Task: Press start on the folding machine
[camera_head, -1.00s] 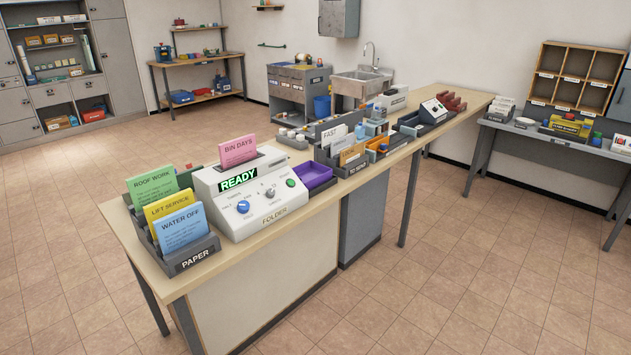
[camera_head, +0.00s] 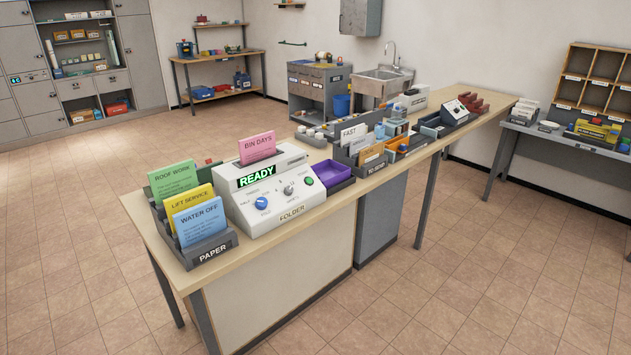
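The folding machine (camera_head: 272,191) is a white sloped box labelled FOLDER near the front end of the long wooden-topped counter. Its lit green display (camera_head: 256,175) reads READY. A pink BIN DAYS sheet (camera_head: 258,147) stands upright in its top. On its front panel are a blue knob (camera_head: 262,203), a grey-white knob (camera_head: 289,190) with small markings around it, and a round green button (camera_head: 309,181) at the right. The small lettering by the knobs is hard to read, and I see no legible label on the green button. My gripper is not in view.
A PAPER rack (camera_head: 209,249) with green, yellow and blue sheets stands left of the machine. A purple tray (camera_head: 327,177) sits close on its right. Card holders and boxes fill the counter behind. The tiled floor (camera_head: 440,290) before the counter is clear.

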